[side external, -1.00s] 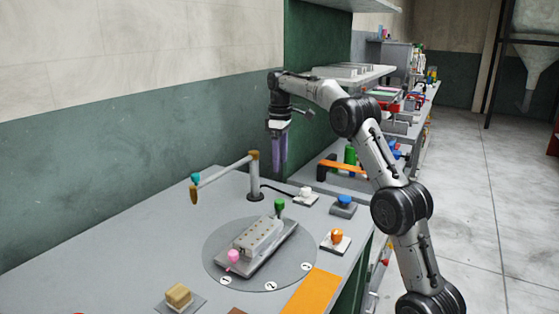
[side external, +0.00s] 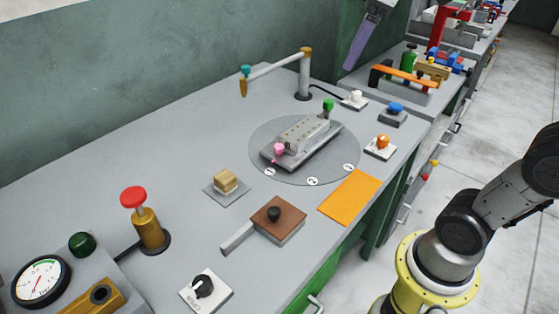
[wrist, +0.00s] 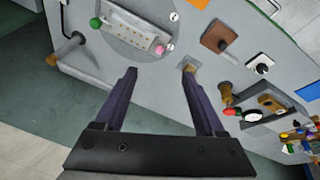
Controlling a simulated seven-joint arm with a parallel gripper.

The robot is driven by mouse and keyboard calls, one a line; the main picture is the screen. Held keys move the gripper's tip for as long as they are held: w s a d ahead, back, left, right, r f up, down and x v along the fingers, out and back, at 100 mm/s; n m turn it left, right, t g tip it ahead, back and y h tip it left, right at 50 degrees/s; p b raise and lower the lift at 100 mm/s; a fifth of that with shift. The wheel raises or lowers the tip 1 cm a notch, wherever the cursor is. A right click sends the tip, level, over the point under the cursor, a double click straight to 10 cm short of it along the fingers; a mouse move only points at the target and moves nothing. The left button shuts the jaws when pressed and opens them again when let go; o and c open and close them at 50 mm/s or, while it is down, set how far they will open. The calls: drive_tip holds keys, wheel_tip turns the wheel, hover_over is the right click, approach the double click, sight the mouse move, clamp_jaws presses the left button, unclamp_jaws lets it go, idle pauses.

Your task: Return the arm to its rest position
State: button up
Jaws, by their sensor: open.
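My gripper (wrist: 161,72) is open and empty in the wrist view, its two dark purple fingers spread apart above the grey bench. In the side view only part of a purple finger (side external: 362,42) shows at the top edge, above and behind the bench. The rest of the gripper is cut off there. The fingers touch nothing that I can see.
The bench (side external: 120,165) carries a round plate with a grey mould (side external: 305,140), a swing arm on a post (side external: 304,75), a brown block (side external: 278,218), a foam piece (side external: 225,181), a red-topped post (side external: 146,225) and a gauge (side external: 41,282). Open floor lies right.

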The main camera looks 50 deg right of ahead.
drive_tip(key=s+a+f+m+t, duration=0.1)
drive_tip(key=s+a+f+m, duration=0.3)
drive_tip(key=s+f, duration=0.8)
wheel_tip(320, 180, down, 3)
drive_tip(key=shift+r+y, duration=0.15)
drive_tip(key=shift+y, duration=0.15)
drive_tip(key=shift+s, duration=0.1)
